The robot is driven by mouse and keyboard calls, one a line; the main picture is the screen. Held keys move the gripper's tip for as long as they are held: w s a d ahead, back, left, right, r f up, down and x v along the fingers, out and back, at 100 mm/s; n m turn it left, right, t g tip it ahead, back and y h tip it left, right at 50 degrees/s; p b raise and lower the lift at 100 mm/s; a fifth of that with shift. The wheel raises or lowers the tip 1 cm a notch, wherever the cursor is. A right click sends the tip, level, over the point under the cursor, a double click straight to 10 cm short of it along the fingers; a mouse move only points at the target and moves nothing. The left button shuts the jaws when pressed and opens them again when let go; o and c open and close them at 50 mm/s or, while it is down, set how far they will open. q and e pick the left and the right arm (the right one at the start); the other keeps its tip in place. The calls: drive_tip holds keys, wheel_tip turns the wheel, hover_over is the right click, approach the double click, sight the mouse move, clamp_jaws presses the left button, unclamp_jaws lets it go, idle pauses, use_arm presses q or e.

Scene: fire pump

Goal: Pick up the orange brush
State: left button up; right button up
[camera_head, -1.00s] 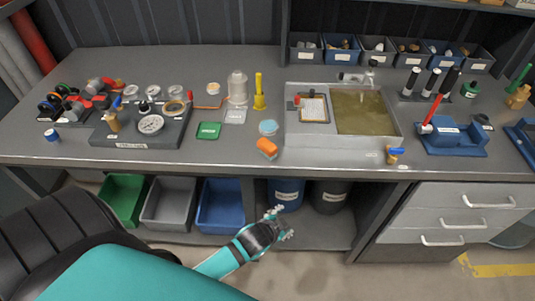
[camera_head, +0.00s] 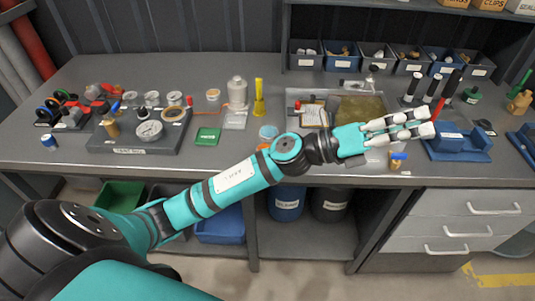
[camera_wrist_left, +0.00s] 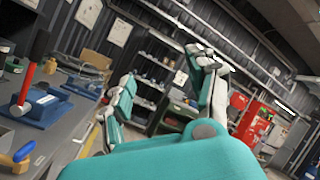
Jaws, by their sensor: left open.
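The orange brush (camera_head: 264,147) lies near the front edge of the grey bench. Only a small orange sliver of it shows in the head view; my left arm covers the rest. My left gripper (camera_head: 430,122) is open and empty, with its fingers spread and pointing right. It is over the right part of the bench, well to the right of the brush, in front of the blue stand. In the left wrist view the two fingers (camera_wrist_left: 163,76) are apart with nothing between them, and the brush does not show. My right gripper is not in view.
A blue-handled valve (camera_head: 397,162) and a blue stand (camera_head: 458,148) are near the gripper.

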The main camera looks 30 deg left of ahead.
use_arm(q)
drive_tip(key=a+f+m+g+y, duration=0.7)
drive_tip(key=f+m+g+y, duration=0.35)
drive_tip(key=m, duration=0.75)
drive_tip(key=a+r+g+y, duration=0.1)
drive_tip(key=a+r+y, duration=0.2)
drive_tip(key=a+y, duration=1.25)
drive_tip(key=a+f+h, duration=0.2)
drive_tip(key=f, duration=0.1)
drive_tip(key=a+f+h+p, duration=0.1)
drive_tip(key=a+f+h, duration=0.1)
drive_tip(key=f, duration=0.2)
drive_tip(key=a+f+h+p, duration=0.1)
drive_tip(key=a+f+h, duration=0.1)
drive_tip(key=f, duration=0.1)
drive_tip(key=shift+w+a+f+h, duration=0.15)
drive_tip(key=shift+w+f+h, duration=0.15)
drive_tip(key=shift+w+f, duration=0.1)
drive_tip(key=shift+f, duration=0.65)
drive_tip(key=f+p, duration=0.1)
drive_tip(key=f, duration=0.1)
drive_tip(key=a+f+p, duration=0.1)
drive_tip(key=f, duration=0.1)
drive_tip(key=shift+f, duration=0.4)
drive_tip(key=shift+w+d+f, duration=0.1)
drive_tip(key=shift+f, duration=0.15)
clamp_jaws()
